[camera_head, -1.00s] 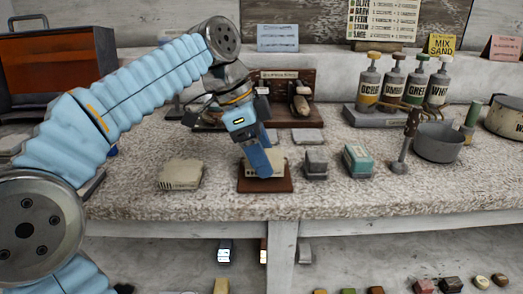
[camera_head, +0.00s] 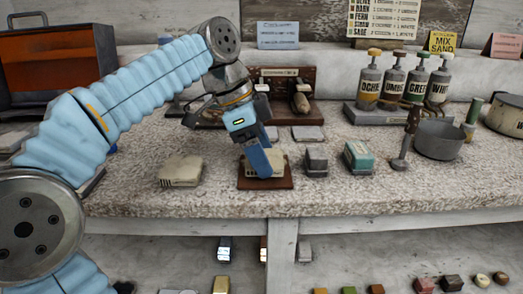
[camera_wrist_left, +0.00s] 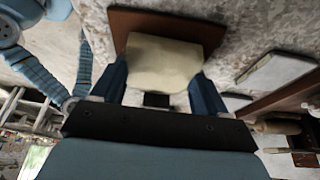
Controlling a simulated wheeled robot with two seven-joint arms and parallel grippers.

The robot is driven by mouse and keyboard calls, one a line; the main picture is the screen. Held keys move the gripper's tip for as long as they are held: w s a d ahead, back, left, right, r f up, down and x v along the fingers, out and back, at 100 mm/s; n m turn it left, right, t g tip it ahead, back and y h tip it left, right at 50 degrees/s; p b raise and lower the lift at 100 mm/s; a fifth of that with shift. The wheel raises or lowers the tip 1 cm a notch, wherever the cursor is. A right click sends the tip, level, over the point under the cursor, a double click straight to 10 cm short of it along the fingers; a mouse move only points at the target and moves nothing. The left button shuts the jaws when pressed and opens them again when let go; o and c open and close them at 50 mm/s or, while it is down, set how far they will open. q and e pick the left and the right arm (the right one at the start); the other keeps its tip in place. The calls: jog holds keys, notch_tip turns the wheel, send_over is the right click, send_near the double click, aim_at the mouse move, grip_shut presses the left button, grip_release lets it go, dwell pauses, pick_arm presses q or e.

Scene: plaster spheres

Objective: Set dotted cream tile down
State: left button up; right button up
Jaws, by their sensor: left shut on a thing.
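My left gripper (camera_head: 262,160) points down over a brown square board (camera_head: 284,184) on the worktop. It is shut on a cream tile (camera_head: 281,164), which sits on or just above the board; I cannot tell which. In the left wrist view the cream tile (camera_wrist_left: 163,64) lies between the two blue fingers, with the brown board (camera_wrist_left: 200,30) behind it. I cannot make out dots on its visible face. A finger hides part of the tile in the head view. My right gripper is not in view.
Another cream block (camera_head: 180,172) lies left of the board. A grey block (camera_head: 316,162) and a teal-and-grey block (camera_head: 358,157) stand to its right. A grey pot (camera_head: 438,141) and pump bottles (camera_head: 393,82) are farther right. The worktop's front edge is close below the board.

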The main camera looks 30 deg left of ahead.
pick_arm(q)
jog(key=shift+f, duration=0.3)
jog(key=o, duration=1.2)
jog(key=shift+r, duration=0.1)
jog(key=shift+r+p, duration=1.8)
jog(key=shift+r, duration=0.2)
jog(key=shift+f, duration=0.1)
